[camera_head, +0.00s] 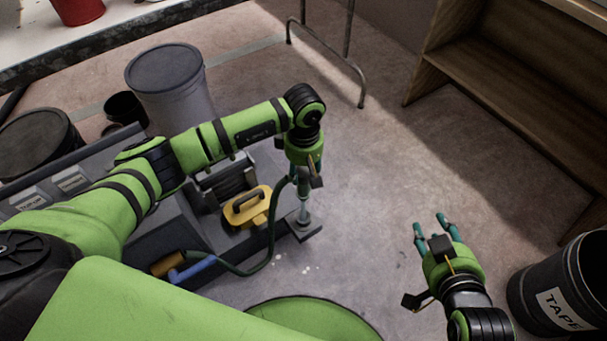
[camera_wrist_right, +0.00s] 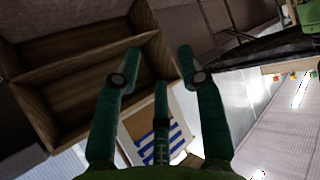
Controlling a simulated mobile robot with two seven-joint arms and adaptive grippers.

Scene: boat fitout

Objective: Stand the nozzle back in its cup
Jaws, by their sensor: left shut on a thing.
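My left gripper (camera_head: 305,176) points down at the front right corner of the grey machine. It is shut on the nozzle, whose silver lower part (camera_head: 303,211) shows below the fingers and looks roughly upright. The nozzle's lower end is at a small round grey fitting, seemingly the cup (camera_head: 303,227), on the machine's corner. I cannot tell whether the end is inside it or just above. A dark green hose (camera_head: 271,240) loops down from beside the gripper. My right gripper (camera_head: 432,222) is open and empty over bare floor; its spread fingers also show in the right wrist view (camera_wrist_right: 160,58).
A yellow handled block (camera_head: 249,207) sits on the grey machine (camera_head: 207,237), left of the nozzle. A blue piece (camera_head: 193,268) lies at its front. A lidded grey drum (camera_head: 175,95) stands behind. A black TAPE bin (camera_head: 560,290) is at right. The middle floor is clear.

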